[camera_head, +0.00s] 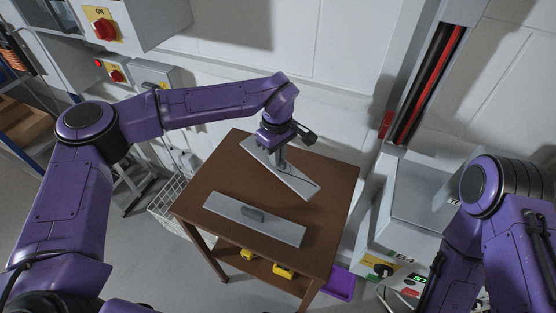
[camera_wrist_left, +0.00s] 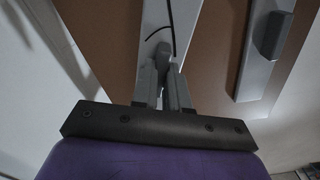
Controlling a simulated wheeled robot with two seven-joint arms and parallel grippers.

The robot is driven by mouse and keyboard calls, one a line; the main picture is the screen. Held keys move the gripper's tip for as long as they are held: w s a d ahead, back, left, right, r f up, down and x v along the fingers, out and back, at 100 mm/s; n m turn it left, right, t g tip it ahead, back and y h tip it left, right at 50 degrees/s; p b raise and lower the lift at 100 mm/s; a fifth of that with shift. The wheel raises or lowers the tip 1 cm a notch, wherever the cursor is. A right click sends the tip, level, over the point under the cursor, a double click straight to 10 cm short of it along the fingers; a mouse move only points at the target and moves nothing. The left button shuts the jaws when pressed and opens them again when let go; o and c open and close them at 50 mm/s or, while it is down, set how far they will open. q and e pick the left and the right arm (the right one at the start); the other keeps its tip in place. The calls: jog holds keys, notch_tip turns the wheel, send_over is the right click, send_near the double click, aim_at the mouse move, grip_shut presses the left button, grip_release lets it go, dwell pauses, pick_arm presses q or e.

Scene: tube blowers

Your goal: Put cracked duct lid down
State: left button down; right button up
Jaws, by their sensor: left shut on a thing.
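A long grey duct lid with a dark crack line (camera_head: 297,182) is at the back of the brown table (camera_head: 222,176). My left gripper (camera_head: 279,158) points down over its middle and is shut on its handle, which is mostly hidden by the fingers. In the left wrist view, the cracked lid (camera_wrist_left: 171,20) runs away beyond the shut fingers (camera_wrist_left: 166,82), and the crack shows as a curved black line. The lid lies flat on the table top or just above it; I cannot tell which. My right gripper is out of view.
A second grey lid (camera_head: 225,207) with a block handle lies at the table's front and looks whole. Yellow items (camera_head: 283,271) sit on the lower shelf. A wire basket (camera_head: 170,205) stands left, a grey machine (camera_head: 405,205) right. The table's right side has bare room.

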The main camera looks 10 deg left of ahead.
pick_arm(q)
jog(key=shift+w+f, duration=0.25)
jog(key=shift+f, duration=0.05)
notch_tip(320, 180, down, 3)
jog(key=shift+w+f, duration=0.1)
jog(key=shift+f, duration=0.1)
jog(key=c, duration=1.1)
grip_release()
jog(key=shift+c, duration=0.2)
notch_tip(320, 180, up, 12)
jog(key=shift+r, duration=0.1)
